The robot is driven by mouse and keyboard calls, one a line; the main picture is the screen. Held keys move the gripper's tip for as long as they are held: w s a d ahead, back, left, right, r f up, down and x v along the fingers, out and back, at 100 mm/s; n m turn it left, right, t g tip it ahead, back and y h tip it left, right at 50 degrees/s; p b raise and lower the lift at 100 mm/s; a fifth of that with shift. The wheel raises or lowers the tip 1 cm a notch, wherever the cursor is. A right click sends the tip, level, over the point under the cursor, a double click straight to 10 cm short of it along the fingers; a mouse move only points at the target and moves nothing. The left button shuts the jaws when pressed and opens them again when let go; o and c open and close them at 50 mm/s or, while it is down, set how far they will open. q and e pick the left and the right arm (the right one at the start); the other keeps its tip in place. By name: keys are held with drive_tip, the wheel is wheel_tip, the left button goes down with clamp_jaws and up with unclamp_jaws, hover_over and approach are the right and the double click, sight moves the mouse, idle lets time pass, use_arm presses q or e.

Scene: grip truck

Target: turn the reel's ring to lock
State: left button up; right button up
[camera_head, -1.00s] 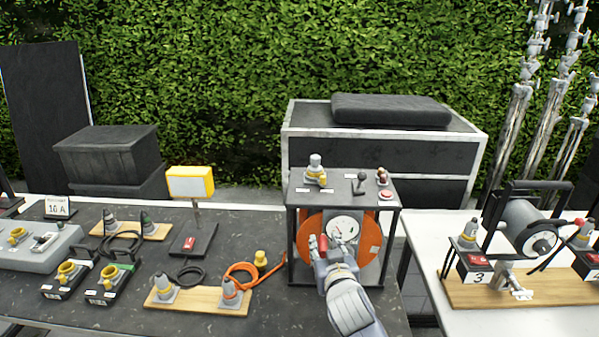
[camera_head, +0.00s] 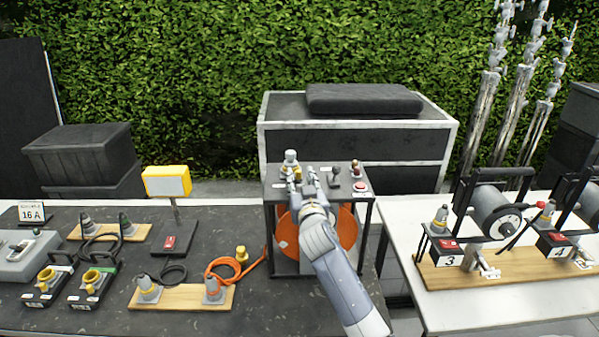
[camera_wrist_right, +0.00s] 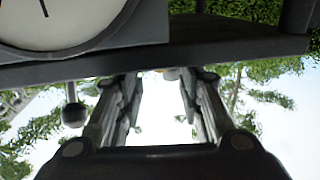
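The orange reel (camera_head: 347,228) stands in a black frame on the dark table. Its grey top panel (camera_head: 325,191) carries a grey plug with a yellow ring (camera_head: 298,173) at the left. My right gripper (camera_head: 302,182) is at the panel's front left, its fingers spread just in front of the plug. They partly cover the ring and the reel's face. In the right wrist view the gripper (camera_wrist_right: 161,80) is open, with a dark frame bar across its fingertips and a white dial (camera_wrist_right: 45,18) beyond. I cannot tell whether it touches the ring. My left gripper is not in view.
A black lever (camera_head: 334,176) and a red button (camera_head: 360,186) share the panel. A white table (camera_head: 440,310) with other reels stands right. A black case (camera_head: 352,139) is behind.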

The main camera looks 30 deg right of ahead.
sight(297, 174)
drive_tip(key=shift+x, duration=1.2)
